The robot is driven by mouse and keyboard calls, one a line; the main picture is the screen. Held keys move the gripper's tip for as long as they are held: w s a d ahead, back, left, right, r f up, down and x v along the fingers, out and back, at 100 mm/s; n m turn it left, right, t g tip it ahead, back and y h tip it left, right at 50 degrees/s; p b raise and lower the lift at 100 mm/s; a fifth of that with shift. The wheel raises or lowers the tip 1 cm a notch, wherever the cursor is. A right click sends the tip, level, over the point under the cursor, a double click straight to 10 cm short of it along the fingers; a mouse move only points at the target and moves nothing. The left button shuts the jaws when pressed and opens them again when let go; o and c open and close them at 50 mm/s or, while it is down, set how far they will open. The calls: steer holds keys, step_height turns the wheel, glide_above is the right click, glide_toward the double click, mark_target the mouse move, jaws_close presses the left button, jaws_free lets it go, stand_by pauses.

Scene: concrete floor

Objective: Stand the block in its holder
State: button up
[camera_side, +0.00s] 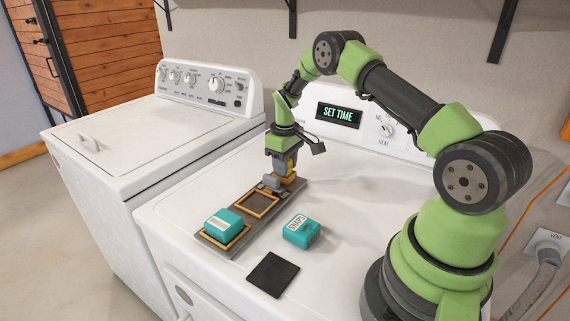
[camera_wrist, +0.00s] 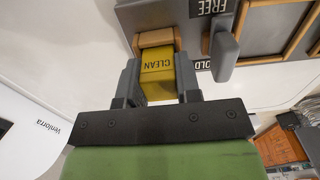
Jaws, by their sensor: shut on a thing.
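A yellow block (camera_wrist: 158,75) marked CLEAN stands between the two fingers of my gripper (camera_wrist: 158,84) in the wrist view. My gripper is shut on it. Its far end meets the small wooden holder (camera_wrist: 156,38); how deep it sits inside cannot be told. In the side view, my gripper (camera_side: 284,166) points down over the far end of a grey board, with a sliver of the yellow block (camera_side: 291,163) showing. The wooden holder (camera_side: 292,182) is just below it. A grey lever (camera_wrist: 224,52) stands beside the holder, between labels FREE and a partly hidden one.
The grey board (camera_side: 209,241) carries an empty wooden frame (camera_side: 257,205) and a teal block (camera_side: 223,226) in the nearest frame. Another teal block (camera_side: 301,231) and a black square (camera_side: 273,274) lie on the white machine top. Its control panel (camera_side: 340,117) rises behind.

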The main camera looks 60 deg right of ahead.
steer(key=shift+f, duration=0.15)
steer(key=o, duration=0.9)
